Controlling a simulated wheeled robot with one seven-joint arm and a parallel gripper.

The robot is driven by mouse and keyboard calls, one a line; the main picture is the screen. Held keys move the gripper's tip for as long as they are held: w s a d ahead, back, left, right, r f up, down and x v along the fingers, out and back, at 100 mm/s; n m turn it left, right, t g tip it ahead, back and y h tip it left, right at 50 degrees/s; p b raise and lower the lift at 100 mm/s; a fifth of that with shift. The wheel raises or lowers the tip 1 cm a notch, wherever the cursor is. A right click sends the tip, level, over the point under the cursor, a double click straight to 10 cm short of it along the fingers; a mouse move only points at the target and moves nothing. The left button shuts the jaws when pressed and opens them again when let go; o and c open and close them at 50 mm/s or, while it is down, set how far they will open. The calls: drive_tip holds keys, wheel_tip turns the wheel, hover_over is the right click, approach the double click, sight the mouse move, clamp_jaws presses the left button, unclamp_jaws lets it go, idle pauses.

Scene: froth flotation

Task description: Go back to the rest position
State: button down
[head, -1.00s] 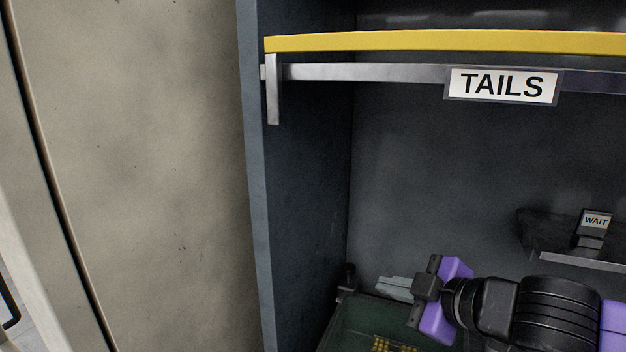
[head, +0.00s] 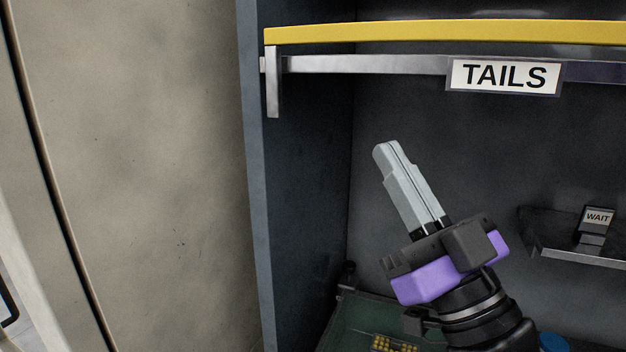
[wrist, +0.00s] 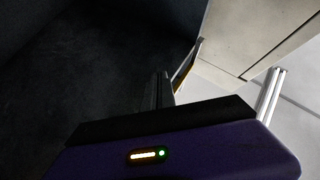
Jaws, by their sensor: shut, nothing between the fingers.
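My gripper (head: 384,150) is in the head view, inside the dark cabinet below the TAILS sign. It points up and to the left. Its two pale grey fingers are together, with nothing between them. The purple and black gripper body and part of my arm show below the fingers. The wrist view looks past the gripper body at the dark cabinet inside and a pale wall.
The yellow bar (head: 440,34) and the TAILS sign (head: 504,76) cross the cabinet above my gripper. The WAIT sign (head: 597,217) stands on a small ledge (head: 575,250) at right. A green tray (head: 350,322) holding yellowish pieces lies below. The cabinet's left side wall (head: 300,210) is close.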

drive_tip(key=s+d+f+m+h, duration=0.3)
drive_tip(key=f+m+h, duration=0.2)
drive_tip(key=f+h, duration=0.15)
drive_tip(key=s+d+f+m+h, duration=0.4)
drive_tip(key=f+h, duration=0.1)
drive_tip(key=f, duration=0.3)
drive_tip(key=s+d+f+m+h, duration=0.3)
drive_tip(key=f+m+h, duration=0.2)
drive_tip(key=f+h, duration=0.15)
drive_tip(key=s+d+f+n+g+y+b, duration=0.1)
drive_tip(key=s+f+n+g+y, duration=0.3)
drive_tip(key=s+f, duration=1.7)
drive_tip(key=s+n+g, duration=0.2)
drive_tip(key=s+g, duration=0.1)
drive_tip(key=shift+f+g+b, duration=0.3)
drive_tip(key=shift+g+b, duration=0.1)
drive_tip(key=shift+d, duration=0.1)
